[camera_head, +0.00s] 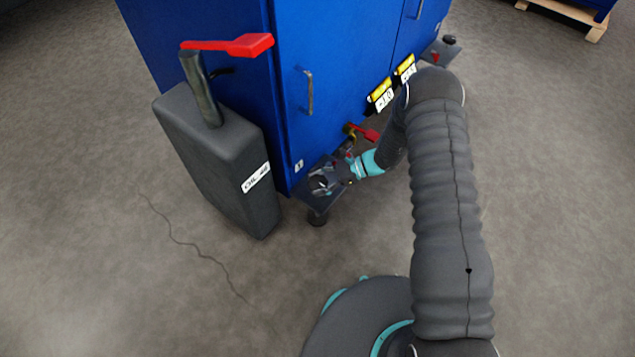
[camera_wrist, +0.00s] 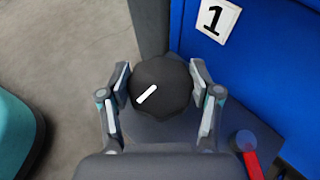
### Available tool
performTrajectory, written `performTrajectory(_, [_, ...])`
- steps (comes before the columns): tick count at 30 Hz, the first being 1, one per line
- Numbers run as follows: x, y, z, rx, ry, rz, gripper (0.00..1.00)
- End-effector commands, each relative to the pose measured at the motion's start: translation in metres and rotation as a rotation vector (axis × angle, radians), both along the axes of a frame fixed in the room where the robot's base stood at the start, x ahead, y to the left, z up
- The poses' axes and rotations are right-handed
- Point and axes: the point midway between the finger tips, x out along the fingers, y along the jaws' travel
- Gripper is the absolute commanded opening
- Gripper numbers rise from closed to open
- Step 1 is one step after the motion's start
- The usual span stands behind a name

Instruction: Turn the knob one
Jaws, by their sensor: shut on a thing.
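The knob (camera_wrist: 160,88) is black and round with a scalloped edge and a white pointer mark. In the wrist view it sits between the two fingers of my gripper (camera_wrist: 160,85), which touch it on its left and right sides. The white pointer slants from lower left to upper right. A white label with the number 1 (camera_wrist: 217,20) is on the blue cabinet just above and to the right of it. In the head view my gripper (camera_head: 325,181) is low at the cabinet's front corner and hides most of the knob.
A dark plate (camera_wrist: 165,130) lies under the knob. A red-handled valve (camera_head: 368,134) is close to the right of my gripper. A grey oil can (camera_head: 215,150) stands left of the blue cabinet (camera_head: 340,60).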

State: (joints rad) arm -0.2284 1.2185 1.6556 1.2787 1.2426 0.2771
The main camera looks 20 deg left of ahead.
Motion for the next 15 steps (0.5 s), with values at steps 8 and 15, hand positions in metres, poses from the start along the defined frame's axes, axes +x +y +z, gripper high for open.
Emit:
performTrajectory(8, [0.001,0.0007,-0.0055,0.0,-0.003,0.155,0.29])
performTrajectory(15, [0.0011,0.001,-0.0064,0.0,-0.003,0.365,0.29])
